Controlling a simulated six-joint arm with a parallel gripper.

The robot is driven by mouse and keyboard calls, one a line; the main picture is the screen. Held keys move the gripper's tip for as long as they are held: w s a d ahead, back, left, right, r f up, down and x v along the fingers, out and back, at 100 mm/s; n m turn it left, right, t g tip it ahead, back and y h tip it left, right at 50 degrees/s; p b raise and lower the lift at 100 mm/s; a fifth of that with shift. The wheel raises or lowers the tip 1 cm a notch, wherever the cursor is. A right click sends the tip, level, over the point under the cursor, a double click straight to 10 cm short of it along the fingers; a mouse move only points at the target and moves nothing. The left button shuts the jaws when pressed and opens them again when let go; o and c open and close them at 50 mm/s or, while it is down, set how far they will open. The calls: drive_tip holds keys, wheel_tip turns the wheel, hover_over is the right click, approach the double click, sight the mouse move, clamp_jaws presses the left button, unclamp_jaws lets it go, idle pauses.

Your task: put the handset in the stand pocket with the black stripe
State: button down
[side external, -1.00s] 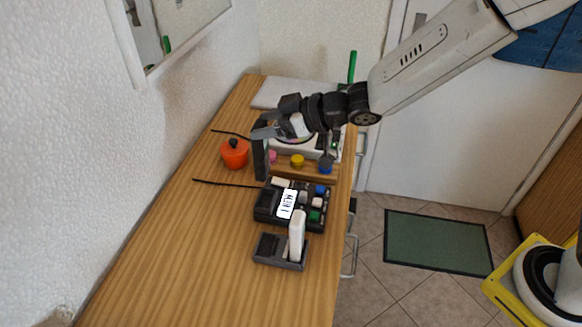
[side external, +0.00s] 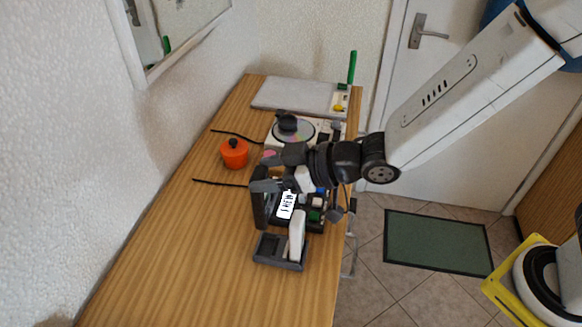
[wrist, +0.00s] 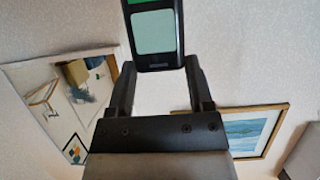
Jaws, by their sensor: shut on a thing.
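My gripper (side external: 268,186) is shut on a dark handset (side external: 258,210), which hangs upright below it. In the wrist view the handset (wrist: 153,35) is black with a pale green screen, between my gripper's two fingers (wrist: 160,68). The dark grey stand (side external: 267,252) is on the counter near the front. A white handset (side external: 297,232) stands upright in its right part; the left part looks empty. The held handset's lower end is just behind and above the stand's left side; I cannot tell if they touch. No black stripe can be made out.
A dark box with coloured blocks (side external: 316,216) is behind the stand, partly hidden by my arm. An orange pot (side external: 234,153), a disc player (side external: 306,131) and a pale board (side external: 290,95) are farther back. The counter left of the stand is clear.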

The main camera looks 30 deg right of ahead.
sight(269, 211)
drive_tip(key=shift+f, duration=2.9)
drive_tip(key=shift+f, duration=2.15)
unclamp_jaws()
drive_tip(key=v, duration=0.7)
drive_tip(key=shift+s+d, duration=0.2)
drive_tip(key=shift+w+d, duration=0.1)
